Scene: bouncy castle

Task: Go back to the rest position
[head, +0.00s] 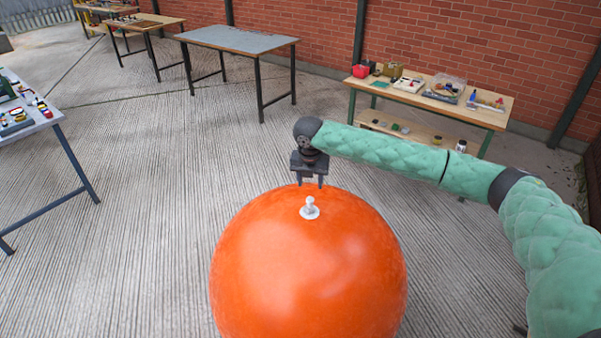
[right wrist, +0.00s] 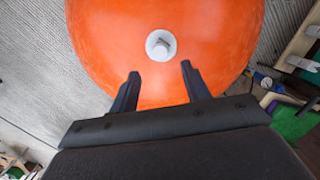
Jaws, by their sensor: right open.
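A large orange ball (head: 308,275) with a white valve plug (head: 310,209) on its upper side fills the lower middle of the head view. My right gripper (head: 310,184) is at the far top edge of the ball, just behind the plug in the picture. In the right wrist view the gripper (right wrist: 158,70) has its two fingers apart with nothing between them. The white plug (right wrist: 161,45) lies beyond the fingertips on the orange ball (right wrist: 110,35). I cannot tell whether the fingers touch the ball. My left gripper is not in view.
A wooden workbench (head: 480,115) with tools and boxes stands at the back right by the brick wall (head: 400,40). A grey-topped table (head: 238,40) stands at the back. Another table (head: 25,125) with small items is at the left. The concrete floor (head: 150,200) between them is clear.

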